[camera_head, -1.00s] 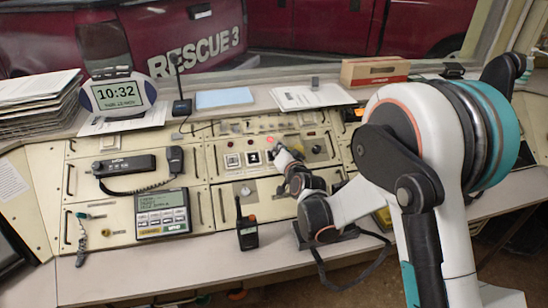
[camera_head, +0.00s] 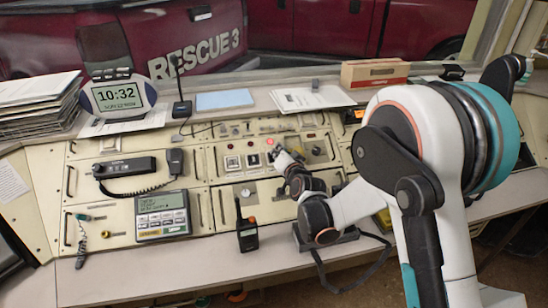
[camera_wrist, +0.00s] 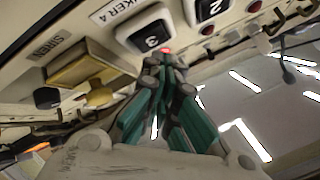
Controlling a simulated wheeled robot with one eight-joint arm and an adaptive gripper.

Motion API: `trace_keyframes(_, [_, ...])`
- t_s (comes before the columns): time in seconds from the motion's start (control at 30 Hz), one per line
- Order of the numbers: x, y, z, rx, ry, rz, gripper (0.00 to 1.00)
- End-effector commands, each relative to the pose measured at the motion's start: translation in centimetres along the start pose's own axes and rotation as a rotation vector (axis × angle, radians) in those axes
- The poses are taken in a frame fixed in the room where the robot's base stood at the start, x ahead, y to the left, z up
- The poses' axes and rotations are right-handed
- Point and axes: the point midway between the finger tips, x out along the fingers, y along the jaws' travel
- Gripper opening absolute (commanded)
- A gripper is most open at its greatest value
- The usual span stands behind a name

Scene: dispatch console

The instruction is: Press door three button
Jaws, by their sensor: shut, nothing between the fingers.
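The door three button (camera_wrist: 150,39) shows in the wrist view as a dark square cap marked 3 in a pale frame. My gripper (camera_wrist: 166,62) has its teal fingers shut and empty, with the tips right by the lower right side of that button. A small red glow (camera_wrist: 167,50) shows at the tips. I cannot tell whether the tips touch the button. In the head view my gripper (camera_head: 276,153) is at the right end of the button row and covers the button there; the red glow (camera_head: 270,155) shows beside its tips.
The button marked 2 (camera_wrist: 208,9) is close on the right in the wrist view. A yellow switch block (camera_wrist: 84,68) is on the left. In the head view a radio (camera_head: 246,232) stands in front of the panel, and a corded handset (camera_head: 175,160) is to the left.

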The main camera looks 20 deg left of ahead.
Motion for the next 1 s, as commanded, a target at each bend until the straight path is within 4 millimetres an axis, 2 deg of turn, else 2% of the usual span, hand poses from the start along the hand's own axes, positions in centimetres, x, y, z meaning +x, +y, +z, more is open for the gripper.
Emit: trace_keyframes(1.0, [0.62, 0.45, 0.45, 0.000, 0.000, 0.000, 0.00])
